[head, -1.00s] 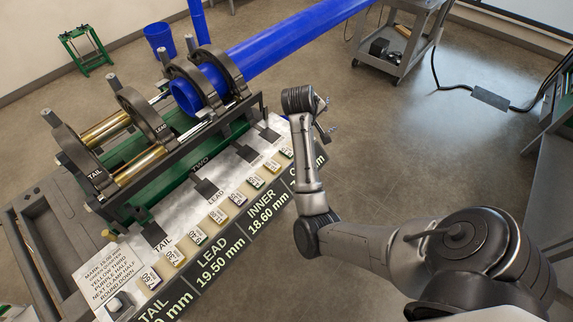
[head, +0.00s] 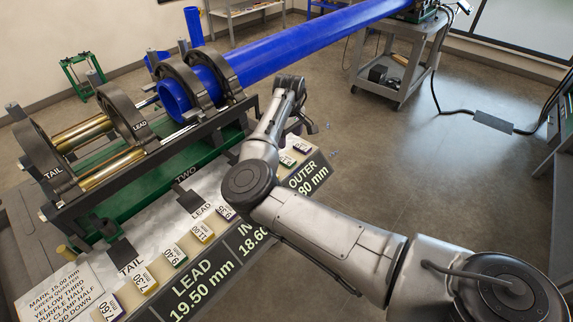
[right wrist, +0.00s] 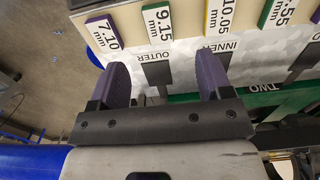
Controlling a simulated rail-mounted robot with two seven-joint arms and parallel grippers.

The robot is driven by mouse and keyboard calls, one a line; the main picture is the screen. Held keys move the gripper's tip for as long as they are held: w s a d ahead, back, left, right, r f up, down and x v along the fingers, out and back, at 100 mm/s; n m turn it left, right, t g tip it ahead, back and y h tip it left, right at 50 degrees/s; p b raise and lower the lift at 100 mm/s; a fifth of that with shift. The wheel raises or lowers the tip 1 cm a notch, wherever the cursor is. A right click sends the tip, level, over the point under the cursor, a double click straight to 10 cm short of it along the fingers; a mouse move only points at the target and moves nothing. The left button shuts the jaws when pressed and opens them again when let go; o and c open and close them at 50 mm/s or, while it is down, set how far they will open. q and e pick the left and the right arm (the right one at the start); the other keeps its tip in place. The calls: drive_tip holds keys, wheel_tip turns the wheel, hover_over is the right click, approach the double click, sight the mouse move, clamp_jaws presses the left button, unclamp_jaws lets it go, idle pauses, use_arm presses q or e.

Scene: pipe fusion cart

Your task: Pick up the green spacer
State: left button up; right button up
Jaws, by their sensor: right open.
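Several green spacers lie in a row with yellow and purple ones on the cart's pale ledge; I cannot tell which green one is meant. In the head view one green spacer (head: 176,256) sits mid-row and another (head: 288,160) near the far end. The right wrist view shows a green spacer marked 9.15 (right wrist: 157,22) and another green one (right wrist: 278,14) at the right. My right gripper (right wrist: 160,78) is open and empty, its purple fingers pointing at the ledge, short of the 9.15 spacer. In the head view my right gripper (head: 311,124) is partly hidden by its wrist. My left gripper is out of view.
A purple spacer (right wrist: 103,34) and a yellow spacer (right wrist: 221,16) flank the 9.15 spacer. The clamp rings (head: 200,72) and blue pipe (head: 300,45) stand behind the ledge. Dark label tabs (right wrist: 158,72) lie near my fingers. Open floor lies at the right.

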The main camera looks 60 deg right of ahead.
hover_over(289, 161)
wheel_tip(289, 161, down, 6)
drive_tip(key=shift+a+r+b, duration=0.15)
drive_tip(key=shift+r+b, duration=0.1)
drive_tip(key=shift+b, duration=0.2)
drive_tip(key=shift+f+b, duration=0.85)
drive_tip(key=shift+f, duration=1.65)
drive_tip(key=c, duration=1)
